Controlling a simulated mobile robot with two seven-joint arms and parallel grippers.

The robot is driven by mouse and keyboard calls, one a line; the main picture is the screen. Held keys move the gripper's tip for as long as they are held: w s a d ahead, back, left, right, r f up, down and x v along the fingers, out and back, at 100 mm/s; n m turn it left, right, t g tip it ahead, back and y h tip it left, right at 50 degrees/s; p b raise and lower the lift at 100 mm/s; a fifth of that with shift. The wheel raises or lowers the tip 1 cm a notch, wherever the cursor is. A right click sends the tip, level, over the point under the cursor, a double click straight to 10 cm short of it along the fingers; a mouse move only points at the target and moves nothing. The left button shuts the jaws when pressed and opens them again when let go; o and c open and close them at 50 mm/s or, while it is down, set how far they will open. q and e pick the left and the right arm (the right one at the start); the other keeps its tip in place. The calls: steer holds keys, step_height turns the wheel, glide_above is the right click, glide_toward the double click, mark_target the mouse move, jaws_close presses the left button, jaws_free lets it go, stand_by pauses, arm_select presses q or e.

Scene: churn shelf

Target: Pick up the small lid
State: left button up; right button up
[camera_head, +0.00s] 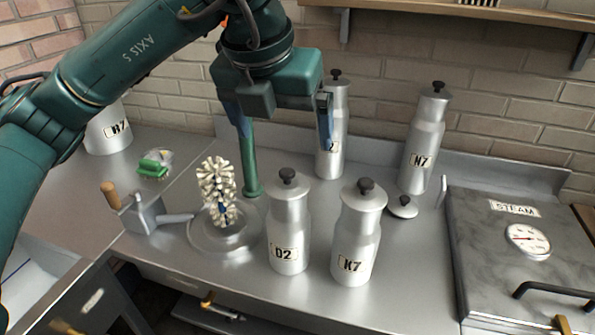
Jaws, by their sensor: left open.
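The small lid (403,207) is a flat silver disc with a black knob. It lies on the steel counter, just right of the can marked K7 (354,238) and in front of the can marked N7 (420,150). My left gripper (285,143) is open and empty, pointing down. It appears in the upper middle, left of the small lid and apart from it. Its right finger overlaps a rear can (331,165) in the picture. My right gripper is not in view.
The can marked D2 (288,240) stands beside K7. A green post (250,165), a white bristled brush (217,185) and a metal box with a wooden handle (143,213) stand further left. A steam unit (485,240) with a gauge borders the right. A shelf (450,10) hangs above.

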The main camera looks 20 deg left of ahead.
mark_target(287, 171)
arm_select(q)
steer(key=x, duration=0.4)
steer(key=a+p+x, duration=0.1)
steer(key=x, duration=0.2)
steer(key=shift+w, duration=0.3)
steer(key=shift+a+p+x, duration=0.15)
steer(key=shift+p+x, duration=0.25)
steer(key=shift+x, duration=0.95)
steer(key=shift+a+p+x, duration=0.15)
steer(key=shift+p+x, duration=0.25)
steer(key=shift+x, duration=0.95)
steer(key=shift+w+r, duration=0.1)
steer(key=shift+w, duration=0.1)
steer(key=shift+c, duration=0.3)
steer(key=c, duration=1)
